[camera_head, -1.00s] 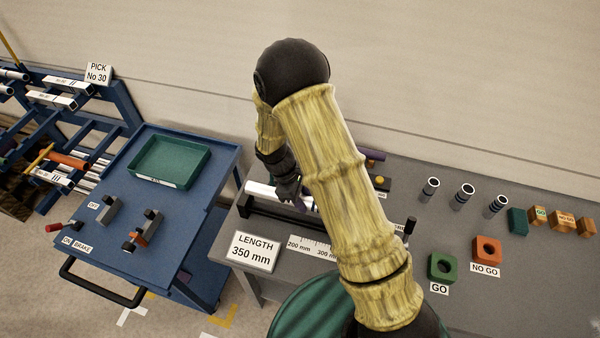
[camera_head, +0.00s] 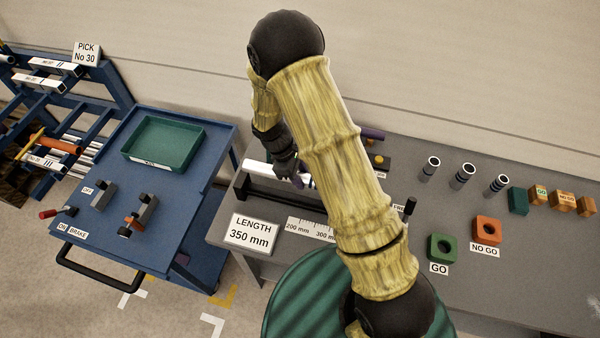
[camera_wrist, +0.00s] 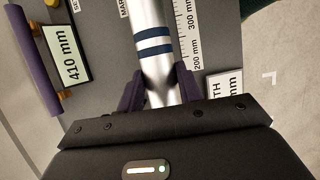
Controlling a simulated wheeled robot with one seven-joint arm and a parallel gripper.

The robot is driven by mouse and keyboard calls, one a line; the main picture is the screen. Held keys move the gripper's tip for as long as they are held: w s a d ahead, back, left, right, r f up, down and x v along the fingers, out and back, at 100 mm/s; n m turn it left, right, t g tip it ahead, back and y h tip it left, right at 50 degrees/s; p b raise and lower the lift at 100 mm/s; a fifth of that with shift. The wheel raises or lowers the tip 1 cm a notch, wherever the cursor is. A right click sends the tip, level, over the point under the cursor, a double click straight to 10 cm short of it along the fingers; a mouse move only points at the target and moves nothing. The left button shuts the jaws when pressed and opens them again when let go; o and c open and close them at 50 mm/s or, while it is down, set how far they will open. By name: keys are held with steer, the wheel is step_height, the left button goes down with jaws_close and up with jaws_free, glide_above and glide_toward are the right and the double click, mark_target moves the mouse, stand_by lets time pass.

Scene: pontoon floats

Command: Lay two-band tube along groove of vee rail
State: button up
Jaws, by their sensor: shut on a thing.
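The two-band tube (camera_wrist: 152,22) is silver with two dark blue bands. My gripper (camera_wrist: 158,88) is shut on it, with a purple finger on each side. In the head view my gripper (camera_head: 293,172) is partly hidden behind my arm. The tube's pale left part (camera_head: 263,171) shows there, level with and just above or in the black vee rail (camera_head: 262,191). It runs along the rail's length. I cannot tell whether it touches the groove. The right part of tube and rail is hidden by my arm.
A scale strip (camera_head: 306,227) and a LENGTH 350 mm sign (camera_head: 252,234) are in front of the rail. A 410 mm sign (camera_wrist: 63,47) shows in the wrist view. Several banded tubes (camera_head: 462,176) and GO (camera_head: 442,247) and NO GO (camera_head: 487,230) blocks stand to the right. A blue cart (camera_head: 195,215) is at left.

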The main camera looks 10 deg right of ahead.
steer(key=shift+f+b, duration=2.4)
steer(key=shift+f, duration=1.25)
steer(key=shift+w+f+b, duration=0.1)
steer(key=shift+f+b, duration=0.3)
steer(key=shift+f, duration=0.2)
steer(key=shift+f, duration=0.2)
steer(key=shift+f+b, duration=1.2)
steer(key=shift+f, duration=0.35)
steer(key=o, duration=1.3)
steer(key=b+v, duration=0.3)
steer(key=v, duration=1.4)
steer(key=shift+r+b, duration=0.25)
steer(key=shift+b, duration=0.15)
